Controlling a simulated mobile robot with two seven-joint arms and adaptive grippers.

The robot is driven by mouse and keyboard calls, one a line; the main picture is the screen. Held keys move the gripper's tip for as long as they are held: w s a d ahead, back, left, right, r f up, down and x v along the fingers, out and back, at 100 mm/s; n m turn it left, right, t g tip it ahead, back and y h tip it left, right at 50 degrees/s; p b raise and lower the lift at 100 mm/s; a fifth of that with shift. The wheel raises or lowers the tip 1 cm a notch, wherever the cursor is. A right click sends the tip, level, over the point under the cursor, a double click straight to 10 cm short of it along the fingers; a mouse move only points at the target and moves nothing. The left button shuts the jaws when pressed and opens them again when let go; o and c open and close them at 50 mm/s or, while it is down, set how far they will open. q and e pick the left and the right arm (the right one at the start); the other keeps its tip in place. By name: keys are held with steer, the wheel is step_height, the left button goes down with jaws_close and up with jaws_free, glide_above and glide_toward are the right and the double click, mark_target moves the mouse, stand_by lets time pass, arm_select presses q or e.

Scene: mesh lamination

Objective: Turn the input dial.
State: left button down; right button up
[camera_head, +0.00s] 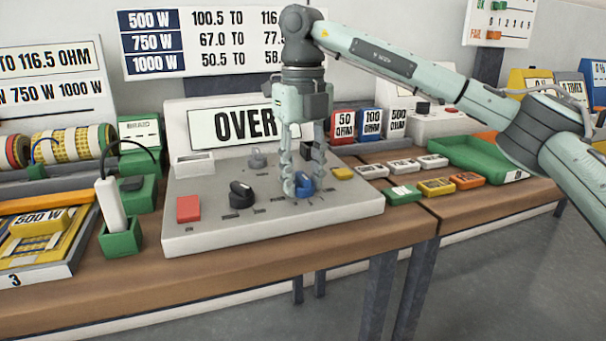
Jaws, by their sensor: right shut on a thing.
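A grey tester console (250,231) stands on the wooden bench, with a display (218,124) behind its controls reading "OVER". A blue dial (304,187) sits on the console's top face, right of a black dial (241,195). My right gripper (303,188) points straight down over the console with its fingers shut on the blue dial. The fingers cover part of the dial, so its exact pointer direction is hard to tell. Small printed labels around the dials are too small to read. My left gripper is not in view.
A red button (188,209) and a yellow button (342,174) flank the dials. A probe in a green holder (121,238) stands at the left. Small labelled blocks (436,187) and a green tray (470,152) lie to the right. Wall charts hang behind.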

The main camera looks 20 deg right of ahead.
mark_target(303, 175)
stand_by(0.5)
steer(key=o, duration=1.2)
steer(key=shift+c, duration=0.2)
steer(key=shift+r, duration=0.1)
step_height(303, 175, up, 12)
